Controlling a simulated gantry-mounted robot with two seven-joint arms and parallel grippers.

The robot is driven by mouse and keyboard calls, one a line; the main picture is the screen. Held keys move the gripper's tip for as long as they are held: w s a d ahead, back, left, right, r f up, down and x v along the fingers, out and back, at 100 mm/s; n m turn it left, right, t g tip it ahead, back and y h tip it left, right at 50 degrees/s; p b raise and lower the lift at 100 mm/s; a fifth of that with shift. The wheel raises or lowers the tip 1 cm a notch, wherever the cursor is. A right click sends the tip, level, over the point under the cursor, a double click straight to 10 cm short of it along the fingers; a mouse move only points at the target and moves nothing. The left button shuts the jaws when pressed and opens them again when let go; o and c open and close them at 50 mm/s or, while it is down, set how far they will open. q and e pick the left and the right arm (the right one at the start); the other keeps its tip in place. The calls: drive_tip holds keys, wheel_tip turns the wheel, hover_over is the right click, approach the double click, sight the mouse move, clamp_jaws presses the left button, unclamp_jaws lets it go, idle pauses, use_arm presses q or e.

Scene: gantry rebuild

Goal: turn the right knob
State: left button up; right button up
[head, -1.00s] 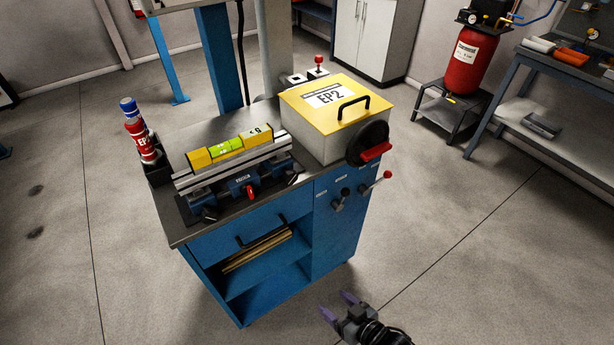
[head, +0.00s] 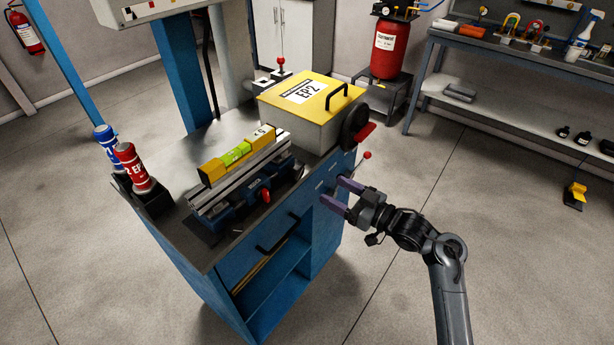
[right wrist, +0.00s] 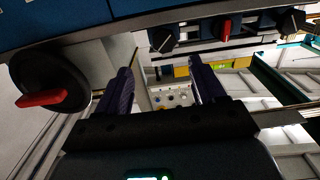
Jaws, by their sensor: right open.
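A lever with a red ball (head: 367,156) sticks out beyond the gripper. The gripper is open and empty, its purple fingers pointing at the panel; contact cannot be told. The right wrist view shows the spread fingers (right wrist: 160,70), with a black knob (right wrist: 163,38), a red knob (right wrist: 225,28) and another black knob (right wrist: 290,20) beyond them. Which one is the right knob is unclear. My left gripper is out of view.
A yellow-lidded box (head: 312,105) with a black wheel (head: 354,127) and red handle stands on the cabinet. A vise with a yellow level (head: 236,155) is beside it. Red and blue bottles (head: 132,168) stand at the left corner.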

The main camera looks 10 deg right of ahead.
sight(300, 175)
drive_tip(key=b+x, duration=0.1)
drive_tip(key=x, duration=0.4)
drive_tip(key=b+x, duration=0.2)
drive_tip(key=x, duration=0.2)
drive_tip(key=shift+a+f, duration=0.1)
drive_tip(key=shift+a, duration=0.4)
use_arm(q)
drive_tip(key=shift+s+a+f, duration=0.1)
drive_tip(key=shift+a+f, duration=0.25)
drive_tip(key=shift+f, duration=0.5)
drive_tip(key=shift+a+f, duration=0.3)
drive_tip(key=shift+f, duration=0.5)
use_arm(e)
drive_tip(key=shift+w+a, duration=0.4)
drive_tip(key=c, duration=1)
drive_tip(key=m+p, duration=0.1)
drive_tip(key=p, duration=0.1)
drive_tip(key=m+p, duration=0.1)
drive_tip(key=p, duration=0.2)
drive_tip(key=shift+r, duration=0.35)
drive_tip(key=shift+c, duration=0.2)
drive_tip(key=shift+f+m, duration=0.2)
drive_tip(key=shift+m, duration=0.2)
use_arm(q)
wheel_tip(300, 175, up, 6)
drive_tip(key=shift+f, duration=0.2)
